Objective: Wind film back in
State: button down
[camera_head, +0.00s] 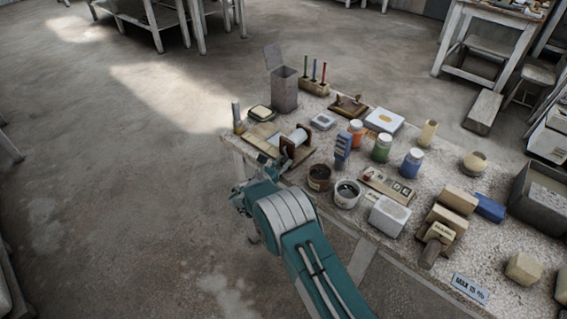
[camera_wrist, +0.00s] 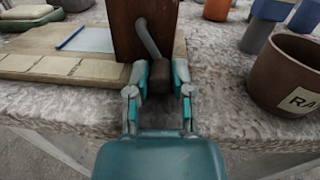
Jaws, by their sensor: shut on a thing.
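A film roll (camera_head: 297,136) sits in a brown wooden stand (camera_head: 303,154) near the left end of the table. In the wrist view the stand's dark side panel (camera_wrist: 128,30) faces me, with a bent grey crank rod (camera_wrist: 148,40) on it. The rod leads to a dark brown crank knob (camera_wrist: 160,76). My gripper (camera_wrist: 160,82) is shut on this knob, one teal finger on each side. A pale sheet with a blue bar (camera_wrist: 88,39) lies on the board left of the stand. The roll is hidden in the wrist view.
A brown pot (camera_wrist: 288,76) stands close to the right of my gripper; it also shows in the head view (camera_head: 319,178). A row of pale tiles (camera_wrist: 60,68) lies on the left. Paint jars (camera_head: 382,148) and blocks (camera_head: 388,216) crowd the table to the right.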

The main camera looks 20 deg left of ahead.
jog(key=shift+w+d, duration=0.1)
jog(key=c, duration=0.8)
grip_release()
jog(key=shift+f, duration=0.1)
jog(key=v, duration=1.1)
jog(key=shift+s, duration=0.4)
